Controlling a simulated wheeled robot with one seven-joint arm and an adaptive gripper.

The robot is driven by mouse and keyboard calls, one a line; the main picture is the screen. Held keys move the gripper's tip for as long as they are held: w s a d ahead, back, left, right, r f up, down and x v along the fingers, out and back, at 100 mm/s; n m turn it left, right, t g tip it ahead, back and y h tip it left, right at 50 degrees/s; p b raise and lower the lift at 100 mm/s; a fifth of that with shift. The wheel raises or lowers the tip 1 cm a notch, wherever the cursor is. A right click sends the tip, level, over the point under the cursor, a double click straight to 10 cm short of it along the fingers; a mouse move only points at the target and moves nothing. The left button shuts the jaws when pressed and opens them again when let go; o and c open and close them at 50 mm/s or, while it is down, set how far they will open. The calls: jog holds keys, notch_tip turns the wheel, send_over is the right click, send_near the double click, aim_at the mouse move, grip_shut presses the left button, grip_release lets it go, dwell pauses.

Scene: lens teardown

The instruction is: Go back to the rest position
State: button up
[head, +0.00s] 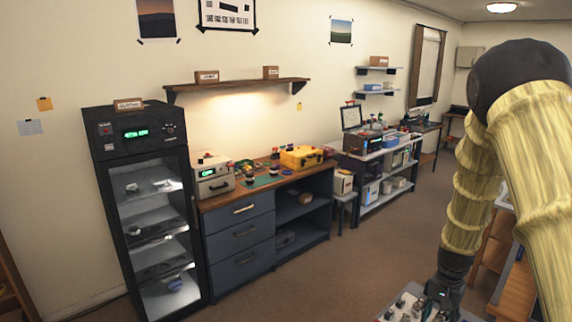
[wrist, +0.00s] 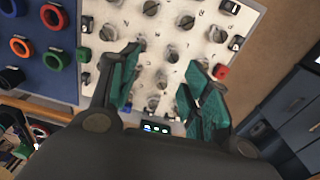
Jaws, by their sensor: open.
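My gripper (wrist: 160,92) shows in the wrist view with its two teal-padded fingers spread apart and nothing between them. It is over a light panel (wrist: 187,38) that carries several small round metal parts, a few black pieces and a red piece. In the head view my gripper (head: 436,299) is small and low at the right, at the end of my yellow-sleeved arm, close above a pale tray (head: 392,317) of small parts. The fingertips are too small there to make out.
A blue panel (wrist: 60,88) with red, orange and green rings lies beside the light panel. A black glass-door cabinet (head: 148,210), a blue workbench (head: 240,240) and a shelf unit (head: 378,190) line the wall. The brown floor (head: 345,260) before them is clear.

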jog(key=s+a+f+n+h, duration=0.15)
jog(key=s+a+f, duration=0.25)
jog(key=s+f, duration=0.5)
jog(key=s+a+f+n+y, duration=0.1)
jog(key=s+a+f+n, duration=0.3)
jog(key=s+f, duration=0.5)
jog(key=s+a+f+n+y, duration=0.1)
jog(key=s+a+f+n, duration=0.15)
jog(key=s+a, duration=0.55)
jog(key=s+a+f+n, duration=0.1)
jog(key=s+a+f, duration=0.3)
jog(key=s, duration=0.7)
notch_tip(320, 180, down, 11)
jog(key=b, duration=1.1)
jog(key=shift+d, duration=0.15)
